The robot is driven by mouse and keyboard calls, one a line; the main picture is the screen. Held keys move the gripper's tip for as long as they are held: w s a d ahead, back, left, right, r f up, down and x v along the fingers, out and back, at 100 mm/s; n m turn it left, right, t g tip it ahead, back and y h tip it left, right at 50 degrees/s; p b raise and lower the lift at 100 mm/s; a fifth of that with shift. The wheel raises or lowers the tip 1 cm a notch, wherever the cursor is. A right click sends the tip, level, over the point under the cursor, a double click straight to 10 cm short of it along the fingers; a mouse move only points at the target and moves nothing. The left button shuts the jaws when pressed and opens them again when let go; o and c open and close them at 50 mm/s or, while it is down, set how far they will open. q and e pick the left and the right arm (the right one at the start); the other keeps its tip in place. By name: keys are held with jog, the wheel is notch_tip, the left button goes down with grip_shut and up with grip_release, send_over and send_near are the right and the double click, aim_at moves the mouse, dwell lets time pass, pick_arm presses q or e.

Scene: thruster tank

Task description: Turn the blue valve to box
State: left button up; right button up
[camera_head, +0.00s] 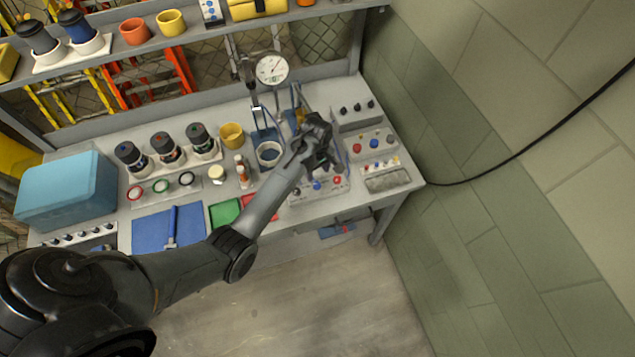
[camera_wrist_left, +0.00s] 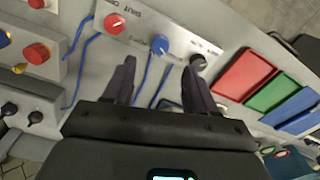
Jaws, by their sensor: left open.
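The blue valve (camera_head: 317,185) is a small round knob on a grey panel box on the workbench. It stands between a red knob (camera_head: 337,180) and a black knob (camera_head: 296,191). In the left wrist view the blue valve (camera_wrist_left: 160,44) lies just beyond the gap between my fingertips, apart from them. My left gripper (camera_head: 322,160) is open and empty above the panel; its fingers (camera_wrist_left: 160,68) show on both sides of the gap. The printed labels near the knobs are too small to read surely. My right gripper is not in view.
Another box with red and blue buttons (camera_head: 373,143) stands to the right. A pressure gauge (camera_head: 272,69), black-capped jars (camera_head: 166,148) and a yellow cup (camera_head: 232,135) stand behind and left. Green and red trays (camera_head: 224,213) lie left of the panel. Blue cables (camera_wrist_left: 80,45) run nearby.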

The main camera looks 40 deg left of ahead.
aim_at(317, 184)
pick_arm(q)
notch_tip(317, 184, down, 8)
dwell(0.4)
jog(key=c, duration=1.1)
jog(key=shift+o, duration=0.2)
